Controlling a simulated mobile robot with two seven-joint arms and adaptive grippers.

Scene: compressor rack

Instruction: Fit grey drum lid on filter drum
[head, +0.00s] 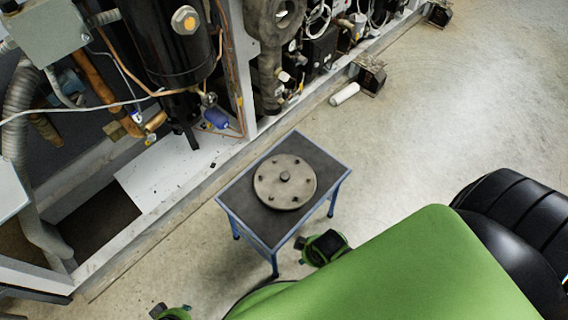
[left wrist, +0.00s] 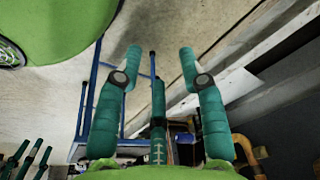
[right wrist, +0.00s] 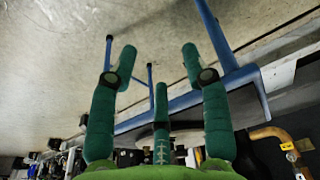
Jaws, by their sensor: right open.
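The grey drum lid (head: 285,181) is a round flat disc with a centre knob and several small studs. It lies flat on a small blue-framed table (head: 235,195). A large black cylinder (head: 165,45) stands in the rack at upper left; I cannot tell whether it is the filter drum. My right gripper (head: 322,247) is near the table's right front side, apart from the lid. In the right wrist view its fingers (right wrist: 157,70) are spread and empty. My left gripper (head: 172,313) is at the bottom edge, and its fingers (left wrist: 160,75) are spread and empty in the left wrist view.
The rack's pale base rail (head: 180,205) runs diagonally behind the table, close to it. Copper pipes (head: 100,80) and hoses surround the black cylinder. A white cylinder (head: 344,94) lies on the floor near the rack. The floor to the right is clear.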

